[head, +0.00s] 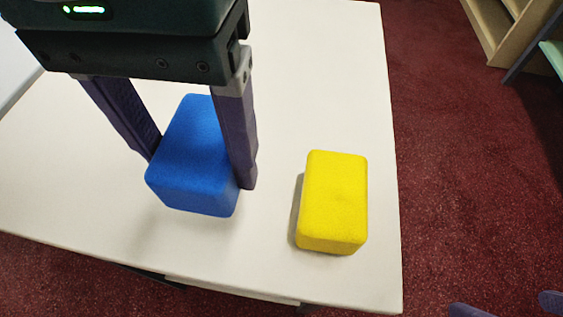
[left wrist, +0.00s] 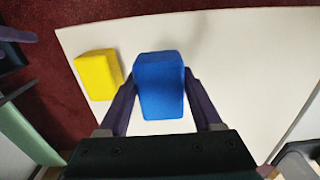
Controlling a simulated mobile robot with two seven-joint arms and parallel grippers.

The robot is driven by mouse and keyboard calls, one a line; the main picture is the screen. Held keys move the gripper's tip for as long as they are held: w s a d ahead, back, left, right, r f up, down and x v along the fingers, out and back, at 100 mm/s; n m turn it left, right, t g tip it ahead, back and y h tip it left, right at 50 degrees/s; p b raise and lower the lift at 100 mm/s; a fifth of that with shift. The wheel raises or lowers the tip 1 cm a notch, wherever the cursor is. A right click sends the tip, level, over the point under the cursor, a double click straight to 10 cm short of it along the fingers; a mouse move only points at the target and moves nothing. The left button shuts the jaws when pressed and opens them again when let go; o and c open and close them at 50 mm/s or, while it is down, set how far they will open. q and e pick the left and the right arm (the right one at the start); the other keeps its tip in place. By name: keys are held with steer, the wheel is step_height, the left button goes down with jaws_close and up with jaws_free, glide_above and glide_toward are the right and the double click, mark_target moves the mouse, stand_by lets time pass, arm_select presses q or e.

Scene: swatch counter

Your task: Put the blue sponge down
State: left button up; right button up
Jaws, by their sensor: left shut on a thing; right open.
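The blue sponge (head: 187,150) is a rounded block over the white table (head: 310,90). My left gripper (head: 200,170) is shut on it, one purple finger on each side. The sponge also shows between the fingers in the left wrist view (left wrist: 160,85). A faint, soft shadow lies below it, and it seems to be held a little above the table top. My right gripper (head: 510,304) shows only as two parted fingertips at the bottom right of the head view, open and empty, over the floor.
A yellow sponge (head: 333,203) lies on the table to the right of the blue one, apart from it; it also shows in the left wrist view (left wrist: 98,75). The table top behind them is clear. Wooden shelving (head: 500,30) stands beyond the dark red carpet (head: 450,170).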

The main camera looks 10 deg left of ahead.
mark_target(194, 144)
arm_select(q)
step_height(194, 144, down, 5)
steer(key=shift+w+f+b, duration=0.1)
steer(key=shift+f+b, duration=0.05)
steer(key=shift+b, duration=0.7)
steer(key=o, duration=1.3)
step_height(194, 144, up, 12)
steer(key=p, duration=0.4)
steer(key=shift+p, duration=0.4)
